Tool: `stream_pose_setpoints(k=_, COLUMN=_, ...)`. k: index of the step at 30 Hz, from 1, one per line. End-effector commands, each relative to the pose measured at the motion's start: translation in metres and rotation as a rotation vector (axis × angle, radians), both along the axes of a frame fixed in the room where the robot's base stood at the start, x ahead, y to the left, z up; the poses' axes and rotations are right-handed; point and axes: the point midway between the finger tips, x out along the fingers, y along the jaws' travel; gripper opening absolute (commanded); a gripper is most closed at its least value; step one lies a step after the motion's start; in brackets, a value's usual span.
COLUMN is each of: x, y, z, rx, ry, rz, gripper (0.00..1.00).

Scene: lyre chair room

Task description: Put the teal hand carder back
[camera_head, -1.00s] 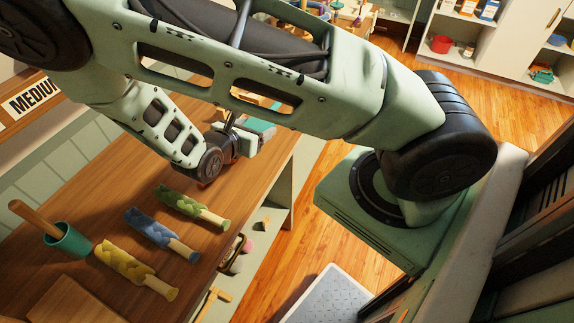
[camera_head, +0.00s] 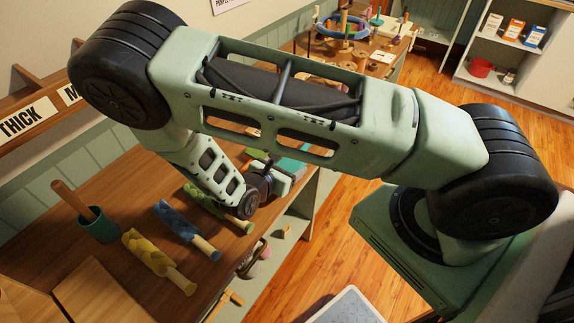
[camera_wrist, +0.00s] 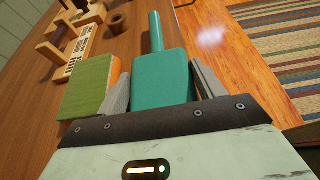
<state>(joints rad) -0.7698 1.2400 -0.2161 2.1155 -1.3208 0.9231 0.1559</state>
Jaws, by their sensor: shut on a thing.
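The teal hand carder (camera_wrist: 160,78) is a flat teal block with a round teal handle pointing away from me in the wrist view. My gripper (camera_wrist: 163,90) is shut on it, one grey finger on each side of the block. In the head view the carder (camera_head: 291,168) shows partly behind my gripper (camera_head: 268,182), over the wooden bench (camera_head: 160,285) near its front edge. I cannot tell whether it touches the bench. A green block with an orange side (camera_wrist: 92,84), perhaps another carder, stands just left of my left finger.
Yellow (camera_head: 158,260), blue (camera_head: 186,230) and green (camera_head: 215,207) wool rolls lie along the bench. A teal cup with a wooden stick (camera_head: 101,228) stands at left. A striped rug (camera_wrist: 280,45) lies on the floor at right. Spools and tools (camera_head: 345,48) stand at the back.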

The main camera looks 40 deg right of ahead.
Motion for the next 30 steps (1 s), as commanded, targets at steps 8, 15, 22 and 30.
stream_pose_setpoints(k=8, x=0.0, y=0.0, z=-0.003, rx=0.001, ry=-0.002, rz=-0.001, gripper=0.44)
stream_pose_setpoints(k=15, x=0.0, y=0.0, z=-0.006, rx=0.0, ry=-0.001, rz=0.0, gripper=0.77)
stream_pose_setpoints(k=22, x=0.0, y=0.0, z=-0.005, rx=0.0, ry=-0.001, rz=0.0, gripper=0.77)
stream_pose_setpoints(k=30, x=-0.007, y=0.024, z=0.005, rx=0.004, ry=-0.003, rz=0.003, gripper=0.77)
